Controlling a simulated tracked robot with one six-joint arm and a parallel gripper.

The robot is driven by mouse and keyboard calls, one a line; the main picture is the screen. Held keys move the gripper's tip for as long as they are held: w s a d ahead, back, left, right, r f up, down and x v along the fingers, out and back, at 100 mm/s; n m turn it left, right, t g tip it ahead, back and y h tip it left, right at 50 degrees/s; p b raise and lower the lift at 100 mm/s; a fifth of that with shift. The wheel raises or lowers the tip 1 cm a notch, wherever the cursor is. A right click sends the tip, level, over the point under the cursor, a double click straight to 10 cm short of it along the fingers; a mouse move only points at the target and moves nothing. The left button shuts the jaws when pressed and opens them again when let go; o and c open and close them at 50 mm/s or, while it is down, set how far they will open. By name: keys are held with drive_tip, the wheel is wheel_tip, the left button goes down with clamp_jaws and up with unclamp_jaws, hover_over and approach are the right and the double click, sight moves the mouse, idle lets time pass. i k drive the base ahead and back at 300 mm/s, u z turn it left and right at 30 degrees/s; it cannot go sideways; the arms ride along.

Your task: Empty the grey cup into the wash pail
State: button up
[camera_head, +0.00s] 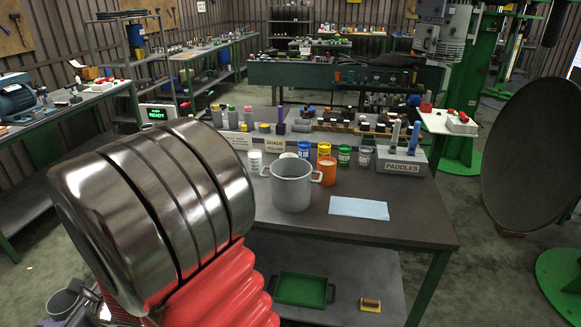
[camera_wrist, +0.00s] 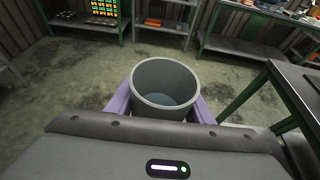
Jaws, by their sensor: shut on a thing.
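The grey cup (camera_wrist: 165,105) stands between the two purple fingers of my gripper (camera_wrist: 162,108) in the wrist view. My gripper is shut on it, and its open mouth faces the camera. A smooth blue-grey surface shows deep inside; I cannot tell whether it is liquid or the bottom. In the head view a grey cup (camera_head: 62,304) shows at the lower left, beside my arm and away from the bench. A large grey two-handled pot (camera_head: 291,188) stands upright on the bench; I cannot tell whether it is the wash pail. No other clear pail shows.
The bench (camera_head: 400,228) holds a blue sheet (camera_head: 359,208), an orange jug (camera_head: 327,171), small paint tins and a paddles block (camera_head: 401,160). A green tray (camera_head: 300,289) lies on its lower shelf. Bare floor (camera_wrist: 65,85) surrounds the cup in the wrist view.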

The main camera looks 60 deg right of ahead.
sight(292, 180)
drive_tip(key=z, duration=1.3)
drive_tip(key=i, duration=0.95)
drive_tip(key=z, duration=0.05)
